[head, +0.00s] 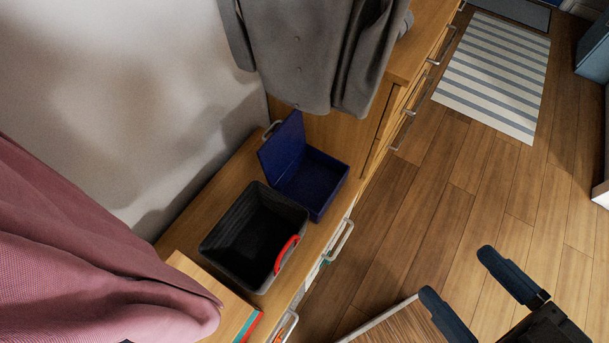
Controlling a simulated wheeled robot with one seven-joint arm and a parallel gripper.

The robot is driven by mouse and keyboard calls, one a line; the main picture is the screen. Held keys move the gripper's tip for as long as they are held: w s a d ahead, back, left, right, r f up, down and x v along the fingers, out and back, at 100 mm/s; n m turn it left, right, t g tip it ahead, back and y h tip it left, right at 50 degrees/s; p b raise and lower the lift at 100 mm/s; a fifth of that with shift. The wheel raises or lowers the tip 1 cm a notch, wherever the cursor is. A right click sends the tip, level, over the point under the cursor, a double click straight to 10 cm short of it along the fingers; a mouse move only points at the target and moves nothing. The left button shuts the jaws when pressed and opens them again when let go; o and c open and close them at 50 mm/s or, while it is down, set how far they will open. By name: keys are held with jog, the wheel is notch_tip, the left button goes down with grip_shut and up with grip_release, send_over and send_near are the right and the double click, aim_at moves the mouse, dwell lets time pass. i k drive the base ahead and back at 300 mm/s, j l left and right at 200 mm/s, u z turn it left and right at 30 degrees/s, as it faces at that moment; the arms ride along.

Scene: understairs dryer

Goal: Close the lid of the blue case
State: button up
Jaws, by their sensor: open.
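The blue case (316,186) sits on the wooden cabinet top, against the taller wooden unit. Its lid (282,146) is up, tilted open on the left side, and the inside shows dark blue and looks empty. My gripper (457,276) is at the lower right, over the floor, well apart from the case. Its two dark fingers are spread and nothing is between them.
A black bin (235,229) with a red handle (287,254) stands right beside the case. Pink cloth (90,260) hangs at the left, and a grey coat (300,50) hangs above the case. Metal drawer handles (339,240) stick out from the cabinet front. The wooden floor (440,210) is mostly clear.

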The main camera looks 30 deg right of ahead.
aim_at(277, 151)
jog(key=k+l+u, duration=0.3)
jog(key=l+u, duration=0.15)
jog(key=k+l+u, duration=0.5)
jog(key=i, duration=0.05)
